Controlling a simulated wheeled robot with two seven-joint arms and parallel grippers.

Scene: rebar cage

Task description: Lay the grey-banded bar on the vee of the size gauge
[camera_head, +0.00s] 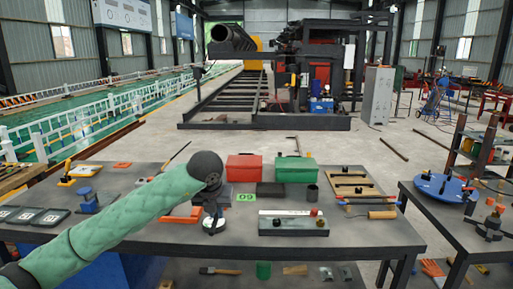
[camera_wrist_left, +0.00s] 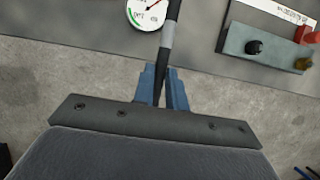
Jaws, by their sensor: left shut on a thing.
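My left gripper (camera_head: 212,208) is over the front middle of the dark table, below the black wrist joint. In the left wrist view its blue fingers (camera_wrist_left: 163,88) are shut on a dark bar with a light grey band (camera_wrist_left: 168,35). The band shows just beyond the fingertips, and the bar runs on past the top edge of the picture. A white round dial (camera_wrist_left: 147,12) lies beside the bar, partly cut off. A grey block with a white scale strip (camera_wrist_left: 262,45) and several knobs is to the right, apart from the bar. No vee can be made out clearly. My right gripper is out of view.
A red box (camera_head: 244,168) and a green box (camera_head: 296,169) stand at the back of the table. A wooden rack (camera_head: 352,184) and orange-handled tools are to the right. A second table with a blue disc (camera_head: 440,187) stands further right, beyond a gap.

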